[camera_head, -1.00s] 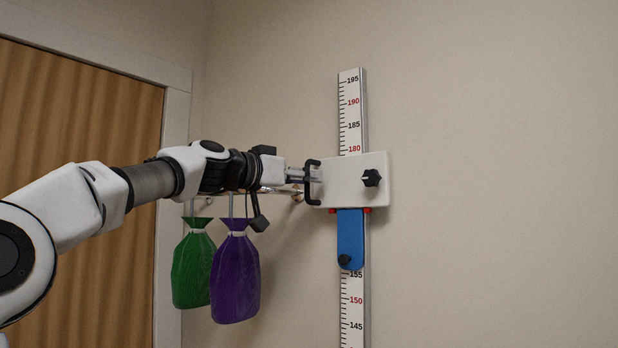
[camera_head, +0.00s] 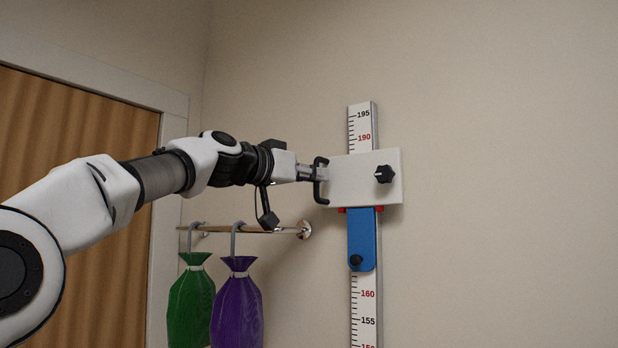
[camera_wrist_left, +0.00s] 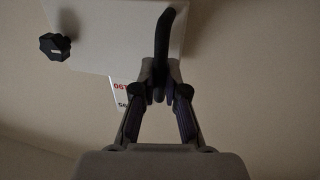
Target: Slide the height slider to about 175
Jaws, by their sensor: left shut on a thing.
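The height slider is a white block (camera_head: 350,182) with a black knob (camera_head: 384,174) on its right side. It rides on a vertical ruler (camera_head: 361,125); 190 shows just above the block. A blue piece (camera_head: 361,235) hangs below it, with 160 showing beneath. The scale behind both is hidden. A black handle (camera_head: 320,190) stands on the block's left side. My left gripper (camera_head: 316,174) is shut on this handle. In the left wrist view, the fingers (camera_wrist_left: 159,92) close around the handle (camera_wrist_left: 165,50). My right gripper is not in view.
A wall rail (camera_head: 265,229) below my left arm carries a green bag (camera_head: 191,305) and a purple bag (camera_head: 237,310) on hooks. A wooden door (camera_head: 70,200) is at the left. The wall right of the ruler is clear.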

